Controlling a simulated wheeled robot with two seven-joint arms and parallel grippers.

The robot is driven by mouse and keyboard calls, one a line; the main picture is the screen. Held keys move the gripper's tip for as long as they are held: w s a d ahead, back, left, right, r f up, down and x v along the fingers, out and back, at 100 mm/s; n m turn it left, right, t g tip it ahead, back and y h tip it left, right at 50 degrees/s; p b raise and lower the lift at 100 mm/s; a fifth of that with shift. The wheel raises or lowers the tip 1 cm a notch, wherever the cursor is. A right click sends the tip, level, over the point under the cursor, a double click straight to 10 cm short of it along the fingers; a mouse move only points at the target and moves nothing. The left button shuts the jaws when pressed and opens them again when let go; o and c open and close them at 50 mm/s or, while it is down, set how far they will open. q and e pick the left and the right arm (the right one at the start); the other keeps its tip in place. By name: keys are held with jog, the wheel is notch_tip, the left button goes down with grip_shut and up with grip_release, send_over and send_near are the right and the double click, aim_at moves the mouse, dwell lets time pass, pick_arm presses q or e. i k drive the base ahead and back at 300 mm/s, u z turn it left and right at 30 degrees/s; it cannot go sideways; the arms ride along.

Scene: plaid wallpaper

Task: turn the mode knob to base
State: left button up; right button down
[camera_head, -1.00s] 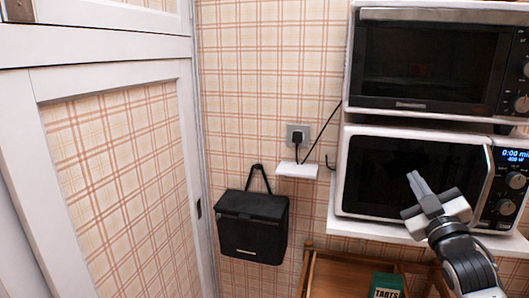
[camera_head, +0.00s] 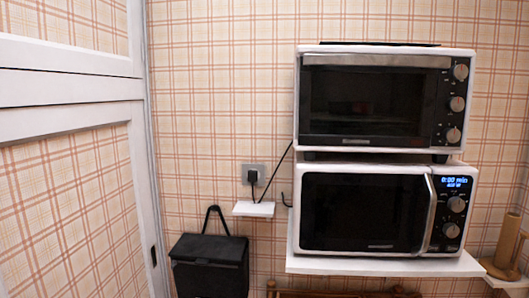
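A toaster oven (camera_head: 372,98) stands on top of a white microwave (camera_head: 368,212). The oven has three round knobs in a column at its right side: top (camera_head: 460,72), middle (camera_head: 457,104) and bottom (camera_head: 453,135). The microwave panel has a lit display (camera_head: 455,182) reading 0:00 min, with an upper knob (camera_head: 456,204) and a lower knob (camera_head: 451,231) below it. The knob labels are too small to read, so I cannot tell which knob is the mode knob. Both appliance doors look shut. Neither of my grippers is in view.
The microwave rests on a white shelf (camera_head: 385,267). A black bag (camera_head: 209,266) hangs at the lower left, below a socket with a plug (camera_head: 253,176) and a small white ledge (camera_head: 253,209). A wooden holder (camera_head: 506,247) stands at the right. A white panelled door (camera_head: 68,160) fills the left.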

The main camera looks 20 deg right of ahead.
aim_at(455, 104)
jog(key=z, duration=0.3)
jog(key=i, duration=0.85)
jog(key=z, duration=0.75)
